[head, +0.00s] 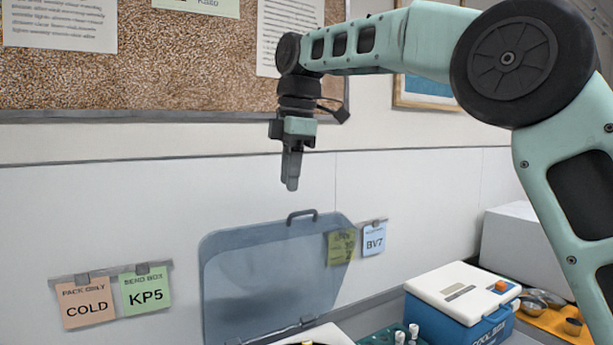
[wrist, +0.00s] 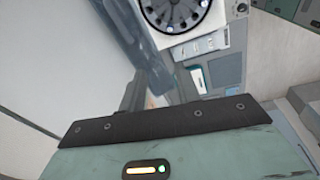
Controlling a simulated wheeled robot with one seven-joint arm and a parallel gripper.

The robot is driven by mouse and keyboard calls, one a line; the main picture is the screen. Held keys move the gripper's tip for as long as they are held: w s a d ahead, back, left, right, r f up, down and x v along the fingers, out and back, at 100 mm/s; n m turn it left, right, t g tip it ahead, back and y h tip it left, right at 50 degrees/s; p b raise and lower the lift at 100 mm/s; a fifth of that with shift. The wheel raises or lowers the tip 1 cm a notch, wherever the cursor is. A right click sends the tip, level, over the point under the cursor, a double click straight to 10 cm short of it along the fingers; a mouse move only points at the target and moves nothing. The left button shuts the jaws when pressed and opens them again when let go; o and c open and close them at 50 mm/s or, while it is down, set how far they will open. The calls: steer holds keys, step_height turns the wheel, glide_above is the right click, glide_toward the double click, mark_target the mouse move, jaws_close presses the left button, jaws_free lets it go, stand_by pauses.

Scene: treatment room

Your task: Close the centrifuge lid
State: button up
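The centrifuge lid (head: 270,275) is a blue-grey, see-through panel standing open and upright near the wall, with a dark handle (head: 302,214) on its top edge. In the head view only a strip of the centrifuge's pale top (head: 318,336) shows at the bottom edge. The wrist view shows its round dark rotor (wrist: 174,10) uncovered, with the lid (wrist: 142,48) edge-on beside it. My gripper (head: 292,186) points down, a little above the handle in the picture, and appears apart from it. Its fingers overlap in the head view; the wrist view shows a gap between them, with nothing held.
A blue cool box (head: 462,295) with a white top stands at the right, beside an orange tray (head: 555,320) holding metal bowls. A green rack (head: 385,336) with white-capped tubes is left of the box. Clipped cards (head: 115,297) hang on the wall behind.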

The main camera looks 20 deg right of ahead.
step_height(320, 180, up, 10)
steer(key=f+n+p, duration=0.1)
steer(key=n+p, duration=0.1)
steer(key=p, duration=0.1)
glide_above(307, 212)
steer(key=s, duration=0.3)
steer(key=shift+t+h, duration=0.3)
steer(key=shift+t, duration=0.1)
steer(key=w+f, duration=0.1)
steer(key=f, duration=0.4)
steer(key=w+f, duration=0.1)
steer(key=f, duration=0.5)
steer(key=w+f, duration=0.1)
steer(key=f, duration=0.4)
steer(key=shift+f, duration=0.2)
jaws_close()
